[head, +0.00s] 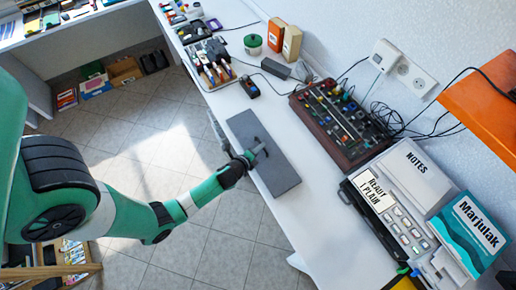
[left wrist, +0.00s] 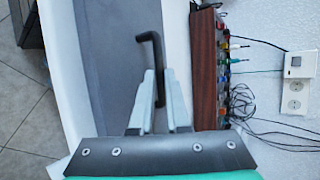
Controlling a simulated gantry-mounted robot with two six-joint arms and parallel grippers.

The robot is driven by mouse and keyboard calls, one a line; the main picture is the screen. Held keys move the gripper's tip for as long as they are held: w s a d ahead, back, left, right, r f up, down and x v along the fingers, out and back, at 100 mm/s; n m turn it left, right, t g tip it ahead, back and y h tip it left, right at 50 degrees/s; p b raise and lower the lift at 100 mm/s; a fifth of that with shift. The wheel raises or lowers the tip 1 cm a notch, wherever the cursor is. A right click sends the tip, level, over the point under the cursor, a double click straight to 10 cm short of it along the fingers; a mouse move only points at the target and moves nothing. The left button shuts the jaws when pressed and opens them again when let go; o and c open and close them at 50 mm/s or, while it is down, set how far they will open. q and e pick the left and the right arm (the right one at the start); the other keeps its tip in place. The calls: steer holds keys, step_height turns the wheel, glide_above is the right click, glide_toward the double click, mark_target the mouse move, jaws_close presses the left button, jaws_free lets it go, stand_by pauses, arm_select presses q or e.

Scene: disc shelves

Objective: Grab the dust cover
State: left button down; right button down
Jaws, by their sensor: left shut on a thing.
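The dust cover is a flat dark grey panel (head: 279,176) with a black handle, lying on the white table near its front edge. It also fills the left part of the left wrist view (left wrist: 108,60), where its bent black handle (left wrist: 156,50) shows. My left gripper (head: 254,156) is over the middle of the panel. In the left wrist view its two pale fingers (left wrist: 161,92) are shut on the handle, one on each side. The fingers hide part of the handle. I cannot tell whether the panel is lifted off the table. My right gripper is not in view.
A wooden-sided mixer with colored knobs (head: 340,122) stands right of the panel, with loose cables behind it. A white printer-like device (head: 392,212) stands nearer. A small dark box (head: 250,87) and a tool tray (head: 210,65) lie farther along the table.

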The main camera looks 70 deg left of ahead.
arm_select(q)
steer(key=shift+r, duration=0.15)
steer(key=shift+r, duration=0.2)
steer(key=r+p, duration=0.3)
steer(key=shift+s+d+r, duration=0.15)
steer(key=shift+d+r, duration=0.1)
steer(key=shift+r, duration=0.05)
steer(key=s+d+r+p, duration=0.3)
steer(key=s+d+r, duration=0.5)
steer(key=d, duration=0.2)
steer(key=shift+d+r, duration=0.35)
steer(key=shift+r, duration=0.05)
